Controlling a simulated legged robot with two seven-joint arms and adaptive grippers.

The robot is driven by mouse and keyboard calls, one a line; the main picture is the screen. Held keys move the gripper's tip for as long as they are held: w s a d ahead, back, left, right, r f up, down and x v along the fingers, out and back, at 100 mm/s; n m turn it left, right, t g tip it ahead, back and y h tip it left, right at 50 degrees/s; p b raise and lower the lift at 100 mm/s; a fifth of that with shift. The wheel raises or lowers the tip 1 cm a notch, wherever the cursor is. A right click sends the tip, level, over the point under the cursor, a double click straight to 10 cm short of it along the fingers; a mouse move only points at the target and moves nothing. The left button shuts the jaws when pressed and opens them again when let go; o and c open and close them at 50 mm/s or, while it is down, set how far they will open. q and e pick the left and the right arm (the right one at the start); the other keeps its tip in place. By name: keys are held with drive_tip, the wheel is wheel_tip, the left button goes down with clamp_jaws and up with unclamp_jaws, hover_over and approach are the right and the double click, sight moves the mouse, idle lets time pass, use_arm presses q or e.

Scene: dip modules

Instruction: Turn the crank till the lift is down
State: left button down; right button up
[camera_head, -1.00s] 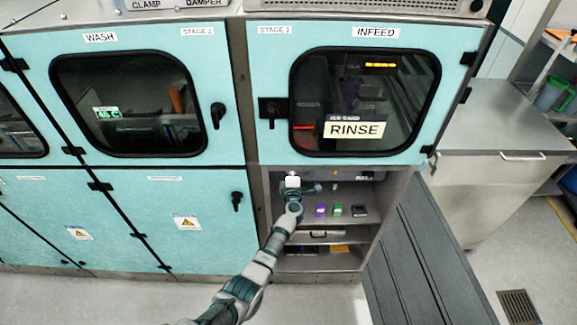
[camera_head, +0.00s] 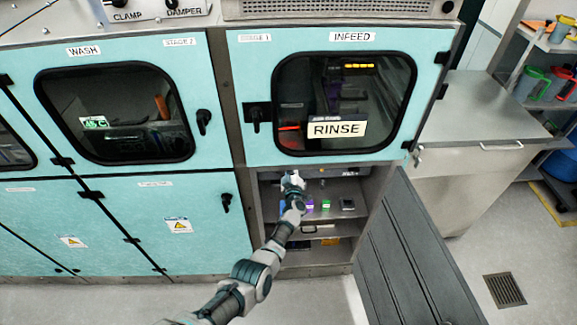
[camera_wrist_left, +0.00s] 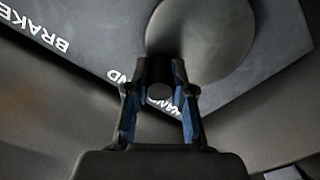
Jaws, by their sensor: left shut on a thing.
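My left gripper (camera_head: 292,182) reaches into the open lower cabinet under the infeed door. In the left wrist view its two fingers (camera_wrist_left: 160,85) are shut around a small dark round handle (camera_wrist_left: 160,93), in front of a larger dark disc (camera_wrist_left: 202,38). I take these for the crank's grip and hub, but the shape of the crank is mostly hidden. Beside the disc is a dark plate (camera_wrist_left: 95,30) with the word BRAKE and other lettering partly covered by the fingers. I cannot make out the lift in either view. My right gripper is not in view.
The grey cabinet door (camera_head: 410,255) hangs open to the right of the opening. Small purple and green items (camera_head: 326,205) and a dark one (camera_head: 347,205) sit on the shelf close to the gripper. A metal cabinet (camera_head: 470,180) stands further right.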

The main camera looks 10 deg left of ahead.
use_arm(q)
drive_tip(key=shift+d+f+m, duration=0.25)
drive_tip(key=shift+f+m, duration=0.4)
drive_tip(key=shift+m, duration=0.35)
drive_tip(key=c, duration=1.1)
unclamp_jaws()
drive_tip(key=shift+a, duration=0.1)
drive_tip(key=shift+o, duration=0.4)
drive_tip(key=shift+r, duration=0.2)
drive_tip(key=shift+a, duration=0.1)
drive_tip(key=shift+r, duration=0.1)
